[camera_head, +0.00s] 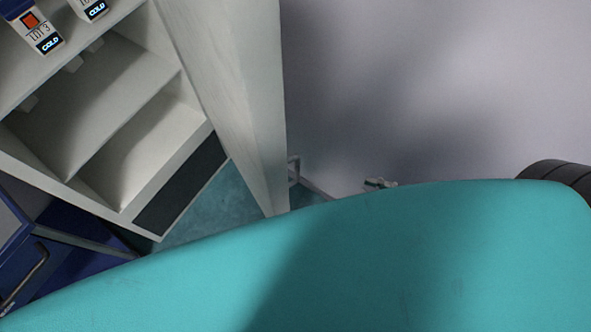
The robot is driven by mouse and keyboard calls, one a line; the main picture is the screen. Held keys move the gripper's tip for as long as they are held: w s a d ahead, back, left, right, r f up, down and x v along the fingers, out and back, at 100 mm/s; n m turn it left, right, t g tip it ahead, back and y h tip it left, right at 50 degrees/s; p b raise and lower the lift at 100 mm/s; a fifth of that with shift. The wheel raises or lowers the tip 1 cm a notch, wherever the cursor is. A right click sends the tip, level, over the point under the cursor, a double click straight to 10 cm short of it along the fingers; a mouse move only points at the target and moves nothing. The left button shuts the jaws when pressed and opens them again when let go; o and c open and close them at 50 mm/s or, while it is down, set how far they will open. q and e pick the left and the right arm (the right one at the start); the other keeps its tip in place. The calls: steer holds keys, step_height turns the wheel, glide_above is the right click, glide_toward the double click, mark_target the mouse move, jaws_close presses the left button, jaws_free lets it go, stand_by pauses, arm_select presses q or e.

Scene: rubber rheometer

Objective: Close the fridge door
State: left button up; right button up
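The fridge (150,150) is at the upper left, open, with pale shelves inside. Its door (225,75) stands swung out as a tall pale panel right of the shelves, its edge toward me. A thin grey bracket or handle (294,166) shows beside the door's lower right edge. A small pale piece (380,183), perhaps the tip of my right gripper, pokes out above my large teal body part, right of the door and apart from it. The rest is hidden, so its opening cannot be told. My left gripper is not in view.
Cartons marked COLD (41,34) stand on the upper shelf. A dark blue cabinet (25,255) with a bar handle is at the lower left. A plain grey surface fills the upper right. My teal body part hides the bottom.

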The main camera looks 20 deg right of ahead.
steer(key=s+y, duration=0.1)
steer(key=s, duration=0.1)
steer(key=g+b, duration=0.1)
steer(key=b, duration=0.1)
glide_toward(297, 168)
steer(key=shift+n, duration=0.3)
steer(key=x, duration=0.3)
steer(key=f+x, duration=0.1)
steer(key=x, duration=0.6)
steer(key=shift+w+d+f, duration=0.15)
steer(key=shift+w+f, duration=0.1)
steer(key=shift+f, duration=0.1)
jaws_close()
